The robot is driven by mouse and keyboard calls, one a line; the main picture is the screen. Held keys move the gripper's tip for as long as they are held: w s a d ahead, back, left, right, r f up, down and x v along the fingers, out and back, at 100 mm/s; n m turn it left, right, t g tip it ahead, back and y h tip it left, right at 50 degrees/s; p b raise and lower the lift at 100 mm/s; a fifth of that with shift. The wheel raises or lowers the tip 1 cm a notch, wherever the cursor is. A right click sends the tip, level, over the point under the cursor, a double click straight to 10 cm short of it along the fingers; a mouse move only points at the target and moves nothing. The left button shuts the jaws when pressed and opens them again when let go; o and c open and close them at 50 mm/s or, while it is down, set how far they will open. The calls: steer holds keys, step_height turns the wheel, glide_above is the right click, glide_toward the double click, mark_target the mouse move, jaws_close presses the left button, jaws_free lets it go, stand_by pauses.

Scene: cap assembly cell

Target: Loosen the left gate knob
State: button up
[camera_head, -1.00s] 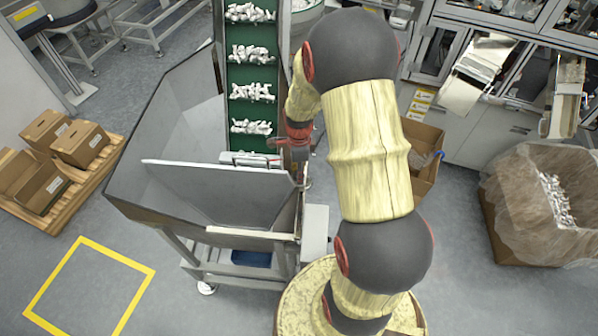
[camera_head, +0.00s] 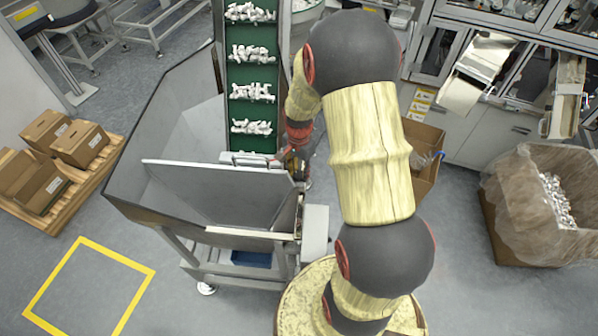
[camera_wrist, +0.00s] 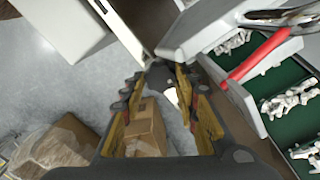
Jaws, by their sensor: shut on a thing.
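My gripper (camera_wrist: 162,82) is shut on a small dark knob (camera_wrist: 158,76) in the wrist view; the fingers hide most of the knob. The knob sits by a grey metal edge. In the head view my gripper (camera_head: 296,160) is at the right side of the hopper, near the foot of the conveyor, partly hidden by my arm. The flat grey gate plate (camera_head: 215,190) stands tilted across the hopper; no knob is clear there.
The green conveyor (camera_head: 252,74) carries white parts. Red-handled pliers (camera_wrist: 262,57) lie beside the belt. A cardboard box (camera_wrist: 146,128) shows beyond the fingers. A plastic-lined bin (camera_head: 500,220) stands at right. The floor at lower left is clear.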

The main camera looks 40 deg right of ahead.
steer(key=shift+n, duration=1.5)
steer(key=o, duration=1.2)
steer(key=shift+c, duration=0.2)
